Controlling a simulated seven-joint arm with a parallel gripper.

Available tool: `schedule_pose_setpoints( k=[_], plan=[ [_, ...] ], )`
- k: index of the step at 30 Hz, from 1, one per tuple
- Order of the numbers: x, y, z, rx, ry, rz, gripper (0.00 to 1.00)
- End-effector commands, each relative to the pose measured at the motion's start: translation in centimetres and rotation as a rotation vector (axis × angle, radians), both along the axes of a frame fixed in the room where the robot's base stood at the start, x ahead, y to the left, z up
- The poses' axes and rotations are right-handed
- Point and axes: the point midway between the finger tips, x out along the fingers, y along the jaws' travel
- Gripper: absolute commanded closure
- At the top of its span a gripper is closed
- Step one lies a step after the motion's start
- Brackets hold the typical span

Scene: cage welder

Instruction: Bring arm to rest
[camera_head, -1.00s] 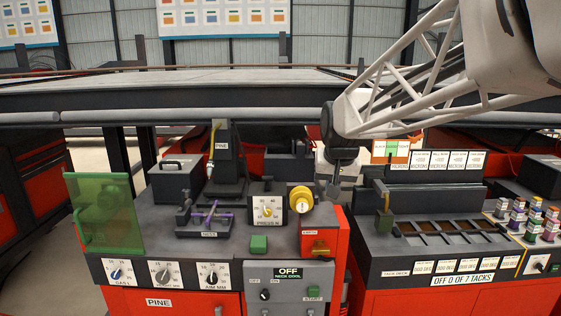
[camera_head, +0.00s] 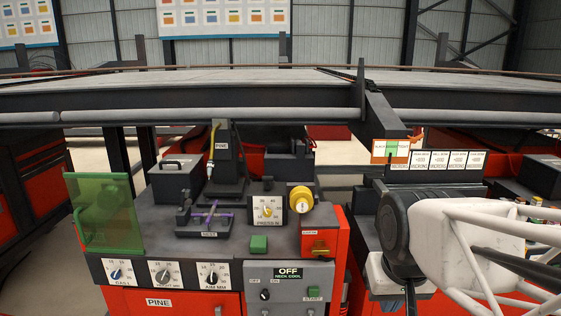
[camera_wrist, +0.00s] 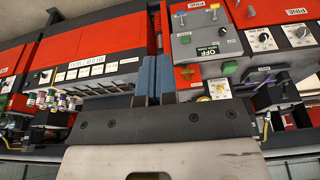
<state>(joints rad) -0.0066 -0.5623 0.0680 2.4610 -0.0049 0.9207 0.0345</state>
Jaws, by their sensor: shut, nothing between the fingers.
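My arm comes in from the right in the head view, its white lattice link in front of the tack deck. My gripper (camera_head: 411,298) hangs low there, pointing down, with its dark fingers near the bottom edge. In the wrist view my gripper (camera_wrist: 154,75) has its two blue-grey finger pads together with nothing between them. Beyond them are the red and grey cabinet fronts, seen upside down. The fingers appear apart from everything, though the gap to the tack deck front is hard to judge.
The PINE welder console (camera_head: 207,250) stands left of my gripper, with dials, a yellow knob (camera_head: 300,199) and a green guard (camera_head: 103,214). A display reads OFF (camera_head: 289,273). Tack-deck bins show in the wrist view (camera_wrist: 100,86), mostly hidden in the head view.

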Motion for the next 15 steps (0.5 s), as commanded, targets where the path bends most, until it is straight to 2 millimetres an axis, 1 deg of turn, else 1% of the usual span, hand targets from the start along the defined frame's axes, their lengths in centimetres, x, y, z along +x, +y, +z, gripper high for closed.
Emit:
schedule_pose_setpoints(
  k=[1,3,6,10,15],
  plan=[
    [-1.2,-0.2,-0.5,-0.002,0.004,0.000,1.00],
    [-2.4,-0.3,-1.2,-0.004,0.009,0.001,1.00],
    [-3.7,-0.5,-1.8,-0.008,0.015,0.003,1.00],
    [-4.5,-0.5,-2.3,-0.009,0.021,0.004,1.00],
    [-4.7,-0.6,-2.4,-0.010,0.023,0.004,1.00]
  ],
)
